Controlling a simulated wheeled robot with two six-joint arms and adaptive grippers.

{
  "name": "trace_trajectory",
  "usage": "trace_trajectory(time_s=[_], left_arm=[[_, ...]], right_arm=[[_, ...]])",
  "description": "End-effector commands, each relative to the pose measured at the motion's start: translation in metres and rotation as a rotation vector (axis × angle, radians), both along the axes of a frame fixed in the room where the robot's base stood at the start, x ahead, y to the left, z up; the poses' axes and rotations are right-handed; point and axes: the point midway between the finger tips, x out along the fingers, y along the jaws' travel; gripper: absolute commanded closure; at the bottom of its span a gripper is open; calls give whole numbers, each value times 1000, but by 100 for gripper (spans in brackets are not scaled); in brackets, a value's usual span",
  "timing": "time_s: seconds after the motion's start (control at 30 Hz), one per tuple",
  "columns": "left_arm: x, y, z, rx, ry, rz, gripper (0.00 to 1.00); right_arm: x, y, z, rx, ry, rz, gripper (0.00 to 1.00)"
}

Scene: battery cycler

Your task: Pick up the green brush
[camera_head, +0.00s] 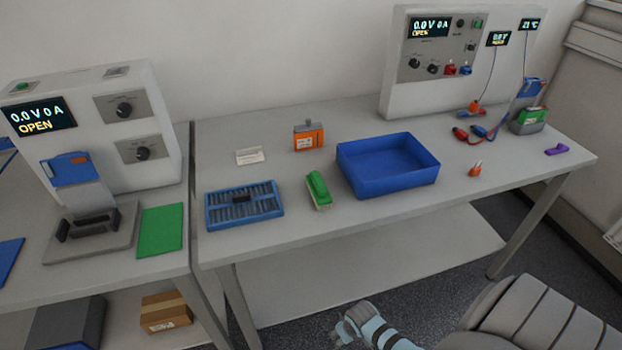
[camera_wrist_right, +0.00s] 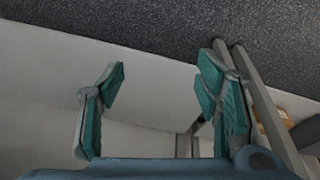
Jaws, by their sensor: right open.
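The green brush (camera_head: 318,187) lies on the right-hand table in the head view, with its green back up and pale bristles at its side. It sits between the blue slotted tray and the blue bin. My right gripper (camera_head: 352,325) is low in front of the table, below the tabletop and well apart from the brush. In the right wrist view my right gripper (camera_wrist_right: 160,105) has its two teal fingers wide apart with nothing between them. The brush does not show in that view. My left gripper is not in view.
A blue bin (camera_head: 388,182) stands right of the brush, and a blue slotted tray (camera_head: 243,211) lies left of it. An orange battery block (camera_head: 308,136) and a white card (camera_head: 250,155) are behind. The tabletop's front edge and lower shelf (camera_head: 370,265) are near my right gripper.

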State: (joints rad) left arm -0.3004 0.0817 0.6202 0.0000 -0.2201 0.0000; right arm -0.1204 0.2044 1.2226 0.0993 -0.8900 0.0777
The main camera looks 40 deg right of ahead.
Motion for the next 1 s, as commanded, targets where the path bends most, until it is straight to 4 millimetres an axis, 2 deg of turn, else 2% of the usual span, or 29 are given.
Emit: trace_trajectory(time_s=[0.03, 0.07, 0.1, 0.17, 0.2, 0.27, 0.3, 0.33, 0.4, 0.5, 0.6, 0.7, 0.73, 0.83, 1.0], left_arm=[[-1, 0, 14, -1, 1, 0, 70], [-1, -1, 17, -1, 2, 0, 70], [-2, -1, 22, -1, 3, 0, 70], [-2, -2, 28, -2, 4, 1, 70], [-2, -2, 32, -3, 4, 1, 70], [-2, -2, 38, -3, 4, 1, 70], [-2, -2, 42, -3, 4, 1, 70], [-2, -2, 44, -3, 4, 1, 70], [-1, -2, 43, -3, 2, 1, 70], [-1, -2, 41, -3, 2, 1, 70], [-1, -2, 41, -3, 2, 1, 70], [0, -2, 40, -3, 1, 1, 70], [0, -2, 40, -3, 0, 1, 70], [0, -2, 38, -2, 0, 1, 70], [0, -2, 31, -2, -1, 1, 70]], right_arm=[[37, -3, 49, 1, -36, -1, 42], [54, -4, 74, 2, -48, -2, 42], [74, -4, 107, 5, -64, -2, 42], [96, -3, 156, 5, -85, 4, 42], [107, -2, 189, 5, -98, 11, 42], [117, 0, 238, -2, -118, 20, 42], [124, -1, 269, -7, -129, 24, 42], [131, -5, 292, -14, -138, 18, 42], [155, -22, 325, -13, -145, -25, 42], [184, -47, 359, 4, -158, -101, 42], [203, -68, 392, 27, -173, -167, 42], [214, -81, 415, 49, -182, -213, 42], [216, -84, 417, 53, -183, -222, 42], [224, -88, 405, 62, -181, -234, 42], [241, -93, 361, 62, -181, -233, 42]])
